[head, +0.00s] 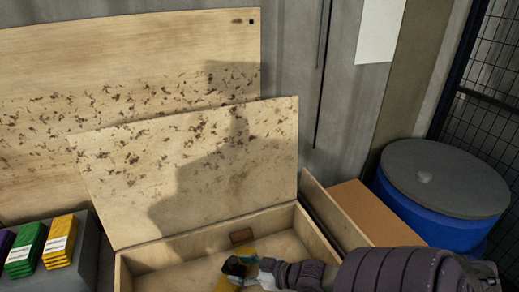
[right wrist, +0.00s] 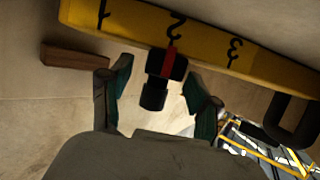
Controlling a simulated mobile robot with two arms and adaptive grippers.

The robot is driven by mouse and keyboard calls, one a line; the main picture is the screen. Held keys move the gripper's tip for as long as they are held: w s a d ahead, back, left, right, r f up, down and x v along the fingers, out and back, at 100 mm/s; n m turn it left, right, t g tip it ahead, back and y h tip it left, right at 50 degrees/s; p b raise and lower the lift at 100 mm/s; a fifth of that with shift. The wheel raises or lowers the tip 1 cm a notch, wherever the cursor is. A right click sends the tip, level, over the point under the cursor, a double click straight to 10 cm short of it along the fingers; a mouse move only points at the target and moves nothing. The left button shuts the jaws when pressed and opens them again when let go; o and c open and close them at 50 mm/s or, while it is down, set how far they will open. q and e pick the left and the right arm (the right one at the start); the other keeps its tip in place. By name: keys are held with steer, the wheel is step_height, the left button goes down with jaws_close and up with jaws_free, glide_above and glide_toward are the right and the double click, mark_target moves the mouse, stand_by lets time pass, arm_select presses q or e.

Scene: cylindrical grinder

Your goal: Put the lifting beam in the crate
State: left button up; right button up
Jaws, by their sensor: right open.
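The lifting beam (right wrist: 205,45) is a yellow bar with black numbers 1, 2 and 3, a red mark and black fittings. It crosses the top of the right wrist view. In the head view only small yellow parts (head: 227,284) show by my right gripper, within the crate's outline. The wooden crate (head: 195,242) has its lid (head: 210,165) raised. My right gripper (right wrist: 160,98) is open, its fingers on either side of a black fitting under the beam. I cannot tell if they touch it. My left gripper is not in view.
A small brown wood block (head: 242,236) lies inside the crate; it also shows in the wrist view (right wrist: 75,57). Green and yellow boxes (head: 60,240) stand at the left. A blue drum (head: 430,220) with a grey lid and a brown panel (head: 370,212) stand at the right.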

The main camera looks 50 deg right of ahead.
steer(key=v, duration=0.9)
steer(key=shift+s, duration=0.15)
steer(key=shift+s+d+r, duration=0.25)
steer(key=shift+s+r, duration=0.15)
steer(key=shift+s, duration=0.15)
steer(key=shift+r+p, duration=0.1)
steer(key=shift+p, duration=0.2)
